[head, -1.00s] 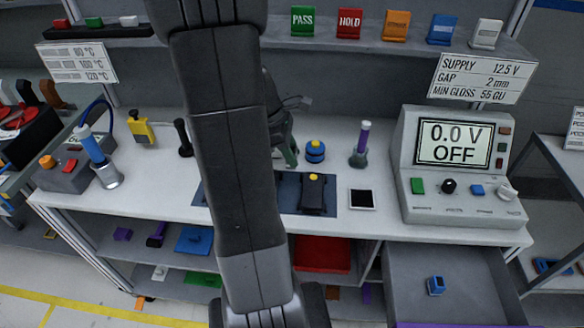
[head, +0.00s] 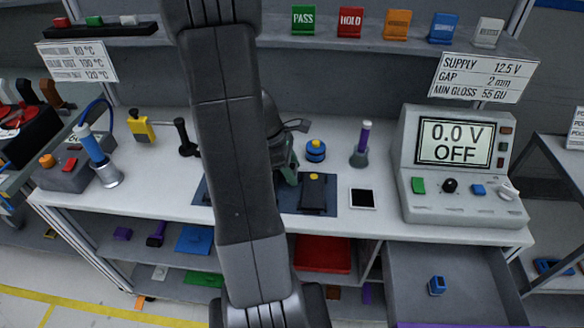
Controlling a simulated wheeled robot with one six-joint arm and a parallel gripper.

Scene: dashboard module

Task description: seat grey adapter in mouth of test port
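My gripper (head: 289,172) is low over the dark blue mat (head: 344,198) on the white bench, mostly hidden behind my own arm. I cannot make out the grey adapter. I cannot identify the mouth of the test port either; part of the mat is hidden by my arm.
A meter console (head: 461,165) reading "0.0 V OFF" is at the right. Below it, an open drawer (head: 480,265) holds a blue piece (head: 437,286).

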